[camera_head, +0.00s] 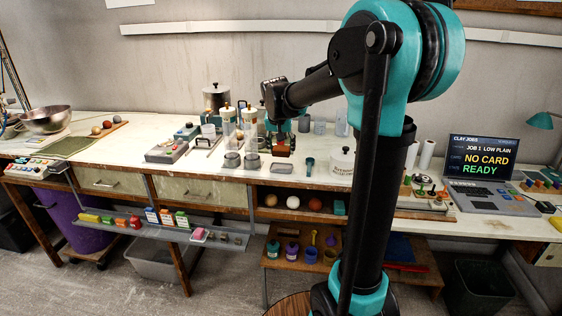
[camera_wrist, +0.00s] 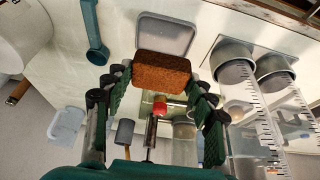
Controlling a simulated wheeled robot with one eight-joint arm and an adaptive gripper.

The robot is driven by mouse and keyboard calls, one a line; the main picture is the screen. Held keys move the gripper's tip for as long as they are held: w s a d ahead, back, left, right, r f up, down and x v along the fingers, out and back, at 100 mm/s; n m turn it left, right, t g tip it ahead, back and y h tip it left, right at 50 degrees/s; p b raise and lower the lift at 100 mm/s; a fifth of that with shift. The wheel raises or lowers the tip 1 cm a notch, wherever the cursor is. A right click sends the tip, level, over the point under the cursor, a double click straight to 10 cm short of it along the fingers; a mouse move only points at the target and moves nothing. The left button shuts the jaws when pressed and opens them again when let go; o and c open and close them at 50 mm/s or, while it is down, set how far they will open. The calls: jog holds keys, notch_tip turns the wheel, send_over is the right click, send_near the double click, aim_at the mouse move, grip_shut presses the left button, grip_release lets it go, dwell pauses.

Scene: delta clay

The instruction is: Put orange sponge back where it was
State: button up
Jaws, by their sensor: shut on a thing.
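The orange sponge (camera_head: 281,151) is a brown-orange block. It also shows in the wrist view (camera_wrist: 162,74), held crosswise between the fingertips. My gripper (camera_head: 283,140) is shut on it, with the fingers at its two ends in the wrist view (camera_wrist: 162,88). A shallow grey tray (camera_head: 281,168) lies on the bench just in front of the sponge in the head view. In the wrist view the tray (camera_wrist: 165,20) looks empty where it shows, and the sponge covers its near edge. I cannot tell how high the sponge is above the bench.
Two clear graduated tubes stand over grey cups (camera_head: 251,160) left of the tray. A teal scoop (camera_head: 309,166) lies to its right, with a white lidded tub (camera_head: 341,166) beyond. A shelf with several balls (camera_head: 293,202) is below.

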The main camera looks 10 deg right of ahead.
aim_at(281, 157)
jog(key=shift+f, duration=2.8)
jog(key=o, duration=1.1)
jog(key=v, duration=1.2)
jog(key=s+d+f+n, duration=0.1)
jog(key=s+d+f, duration=0.1)
jog(key=s+f, duration=0.5)
jog(key=s+d+f+n+y, duration=0.1)
jog(key=s+f, duration=0.7)
jog(key=s, duration=0.2)
jog(key=s+d+f+n, duration=0.1)
jog(key=s+d+f, duration=0.1)
jog(key=s+f, duration=0.5)
jog(key=shift+s+d+f+n, duration=0.25)
jog(key=shift+s+d+n, duration=0.1)
jog(key=shift+s, duration=0.35)
